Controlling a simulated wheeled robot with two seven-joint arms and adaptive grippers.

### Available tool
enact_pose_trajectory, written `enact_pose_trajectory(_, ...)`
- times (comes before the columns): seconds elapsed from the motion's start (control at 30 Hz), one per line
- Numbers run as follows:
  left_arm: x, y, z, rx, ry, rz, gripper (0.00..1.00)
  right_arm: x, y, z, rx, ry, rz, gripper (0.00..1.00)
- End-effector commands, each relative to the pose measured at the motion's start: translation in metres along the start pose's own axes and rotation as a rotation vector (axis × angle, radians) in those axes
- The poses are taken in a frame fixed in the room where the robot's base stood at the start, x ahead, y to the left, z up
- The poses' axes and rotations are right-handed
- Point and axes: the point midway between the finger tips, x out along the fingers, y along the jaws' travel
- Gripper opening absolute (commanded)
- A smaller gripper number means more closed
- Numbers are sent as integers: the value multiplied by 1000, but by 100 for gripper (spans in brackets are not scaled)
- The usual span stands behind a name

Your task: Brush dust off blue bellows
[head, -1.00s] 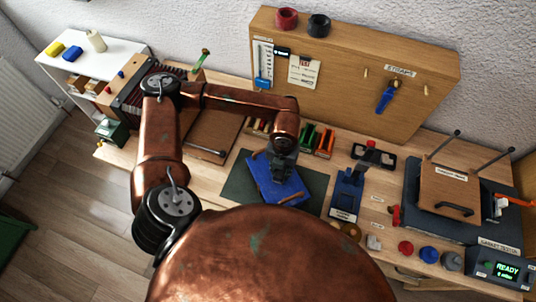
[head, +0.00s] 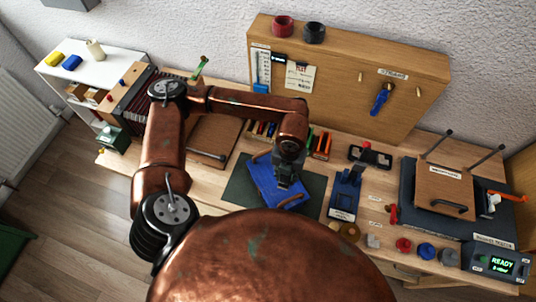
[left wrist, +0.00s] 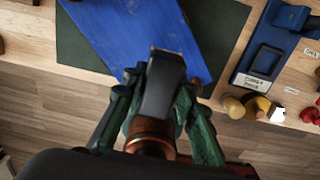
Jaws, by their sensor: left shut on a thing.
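The blue bellows (head: 266,184) lies tilted across a dark green mat (head: 240,184), with a brown wooden piece at each end. Its ribbed blue face (left wrist: 132,22) fills the top middle of the left wrist view. My left gripper (head: 289,162) is over the right part of the bellows. In the left wrist view its green fingers (left wrist: 160,92) are shut on a dark brush-like tool (left wrist: 164,80) with a pale tip. The tip overlaps the bellows near its edge; I cannot tell if it touches. My right gripper is out of view.
A blue stand (head: 345,194) is right of the mat, with small coloured knobs beyond it. A grey tester with a wooden lid (head: 444,191) is at the right. The brown board (head: 214,137) is left of the mat.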

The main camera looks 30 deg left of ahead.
Motion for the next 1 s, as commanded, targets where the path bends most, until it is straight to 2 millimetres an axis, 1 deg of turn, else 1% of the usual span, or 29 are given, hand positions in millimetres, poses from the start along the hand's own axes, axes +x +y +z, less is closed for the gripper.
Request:
enact_pose_trajectory(0.03, -7, -1, 0, 2, -1, -1, 4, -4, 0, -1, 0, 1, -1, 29)
enact_pose_trajectory(0.1, -13, -2, 1, 5, -2, -1, 4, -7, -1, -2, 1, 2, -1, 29)
enact_pose_trajectory(0.3, -24, -4, 1, 11, 0, -1, 4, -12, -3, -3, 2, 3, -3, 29)
enact_pose_trajectory(1.0, -25, -4, 1, 29, 0, 0, 4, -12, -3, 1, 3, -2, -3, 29)
